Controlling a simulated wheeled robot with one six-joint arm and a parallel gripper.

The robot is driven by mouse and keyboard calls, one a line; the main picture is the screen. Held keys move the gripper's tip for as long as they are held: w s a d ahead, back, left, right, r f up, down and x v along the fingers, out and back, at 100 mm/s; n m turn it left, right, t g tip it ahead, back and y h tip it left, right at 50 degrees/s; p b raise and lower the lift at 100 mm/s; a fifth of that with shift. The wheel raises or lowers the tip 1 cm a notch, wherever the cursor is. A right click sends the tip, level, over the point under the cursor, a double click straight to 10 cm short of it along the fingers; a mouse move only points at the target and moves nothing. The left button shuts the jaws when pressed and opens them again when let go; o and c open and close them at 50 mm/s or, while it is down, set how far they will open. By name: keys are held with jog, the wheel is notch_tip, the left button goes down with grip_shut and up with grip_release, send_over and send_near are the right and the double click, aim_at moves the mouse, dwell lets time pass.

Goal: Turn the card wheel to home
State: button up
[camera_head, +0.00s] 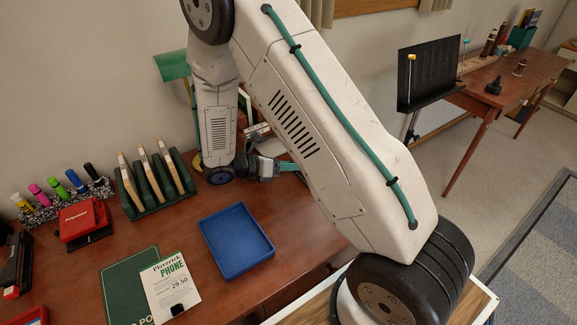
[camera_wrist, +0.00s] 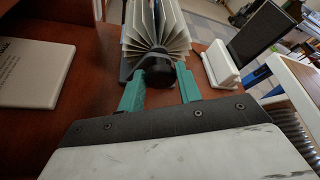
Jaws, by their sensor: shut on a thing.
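The card wheel (camera_wrist: 160,25) shows in the wrist view as a fan of white cards with a dark round knob (camera_wrist: 157,70) on its near side. My gripper (camera_wrist: 162,82) has its two green fingers on either side of this knob and is shut on it. In the head view my gripper (camera_head: 289,167) is low over the desk, partly behind my arm. My arm hides most or all of the card wheel there, so I cannot tell how the wheel is turned from that view.
In the wrist view, a white item (camera_wrist: 220,65) stands close right of the wheel and a pale flat block (camera_wrist: 35,73) lies left.

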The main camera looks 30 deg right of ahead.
jog(key=shift+w+n+g, duration=0.15)
jog(key=shift+n+g, duration=0.55)
jog(key=shift+n, duration=0.4)
jog(key=shift+h, duration=0.3)
jog(key=o, duration=0.9)
jog(key=shift+o, duration=0.2)
jog(key=shift+v, duration=3.95)
